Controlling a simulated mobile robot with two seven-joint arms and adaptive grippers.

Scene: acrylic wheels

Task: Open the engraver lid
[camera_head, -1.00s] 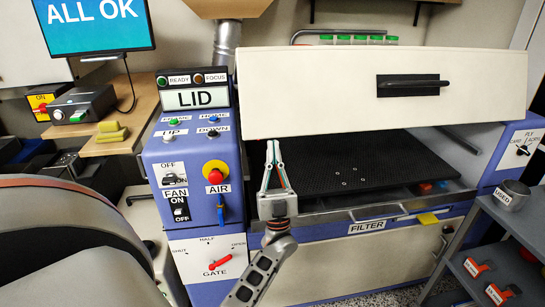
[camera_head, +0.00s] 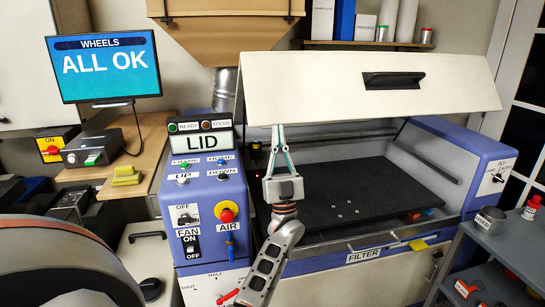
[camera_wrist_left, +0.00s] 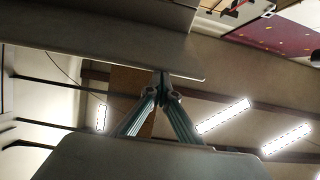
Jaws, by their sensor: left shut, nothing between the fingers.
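The engraver lid (camera_head: 350,92) is a cream panel with a black handle (camera_head: 393,81). It stands raised and tilted over the blue engraver, and the black perforated bed (camera_head: 370,190) shows below it. My left gripper (camera_head: 278,128) points upward with its fingers shut and nothing between them. Its fingertips are at the lid's lower edge near the left corner, away from the handle. In the left wrist view the shut fingertips (camera_wrist_left: 162,76) meet the edge of a pale panel (camera_wrist_left: 100,50), which looks like the lid. Exact contact is hard to tell. My right gripper is out of view.
A control panel (camera_head: 205,190) with a LID display (camera_head: 208,142) stands left of my left gripper. The monitor (camera_head: 103,66) reads "ALL OK". A brown hood (camera_head: 225,30) hangs above. A grey cart (camera_head: 500,238) stands at the right. Small pieces lie on the bed.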

